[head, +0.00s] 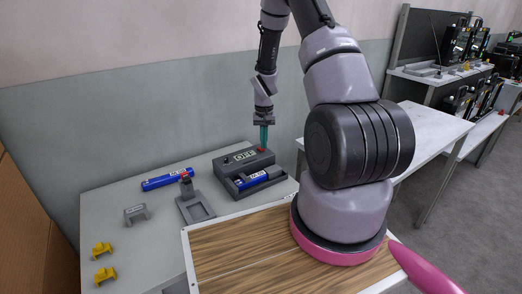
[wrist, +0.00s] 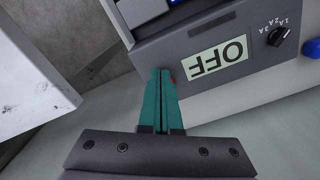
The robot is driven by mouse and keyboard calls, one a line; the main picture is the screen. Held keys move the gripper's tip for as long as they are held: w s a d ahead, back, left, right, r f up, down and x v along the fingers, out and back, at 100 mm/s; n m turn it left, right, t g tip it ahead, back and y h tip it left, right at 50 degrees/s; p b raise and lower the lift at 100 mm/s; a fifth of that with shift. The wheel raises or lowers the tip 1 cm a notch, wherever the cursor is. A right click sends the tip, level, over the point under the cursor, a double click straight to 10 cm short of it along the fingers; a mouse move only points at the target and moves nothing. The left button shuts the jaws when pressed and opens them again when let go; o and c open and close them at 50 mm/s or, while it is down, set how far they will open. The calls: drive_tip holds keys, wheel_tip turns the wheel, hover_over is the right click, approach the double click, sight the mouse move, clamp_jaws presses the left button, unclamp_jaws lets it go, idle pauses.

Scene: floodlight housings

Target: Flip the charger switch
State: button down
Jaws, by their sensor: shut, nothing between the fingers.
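The dark grey charger (head: 228,166) stands on the grey table against the wall, and its display reads OFF. The display (wrist: 216,58) is also clear in the wrist view, upside down. A red switch (head: 262,150) sits at the right end of the charger's top face; in the wrist view only a reddish sliver shows beside the fingers. My gripper (head: 264,146) points down just above the switch, its teal fingers shut with nothing between them. In the wrist view the fingertips (wrist: 160,71) are at the charger's edge and hide most of the switch. I cannot tell whether they touch it.
A blue battery (head: 252,180) lies in the charger's front bay, and another blue battery (head: 168,179) lies to the left. A grey stand (head: 197,209), a grey bracket (head: 136,213) and yellow pieces (head: 102,249) are on the table. A black knob (wrist: 280,37) is beside the display.

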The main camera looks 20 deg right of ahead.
drive_tip(key=shift+f, duration=0.55)
wheel_tip(320, 180, up, 7)
idle(0.5)
wheel_tip(320, 180, up, 12)
drive_tip(key=t, duration=0.1)
hover_over(264, 152)
drive_tip(key=s+a, duration=0.2)
drive_tip(key=s+a+r+t, duration=0.1)
drive_tip(key=s+a+r, duration=0.15)
drive_tip(key=r, duration=0.35)
drive_tip(key=s+a+r+t, duration=0.1)
drive_tip(key=s+r, duration=0.2)
drive_tip(key=r, duration=0.4)
drive_tip(key=s+a+r+t+y, duration=0.1)
drive_tip(key=s+a+r+t, duration=0.1)
drive_tip(key=s+r, duration=0.4)
drive_tip(key=s+a+r+t+y, duration=0.1)
drive_tip(key=s+r, duration=0.5)
drive_tip(key=s, duration=0.7)
drive_tip(key=shift+s+a+t, duration=0.25)
drive_tip(key=shift+a+t, duration=0.35)
drive_tip(key=shift+a, duration=0.3)
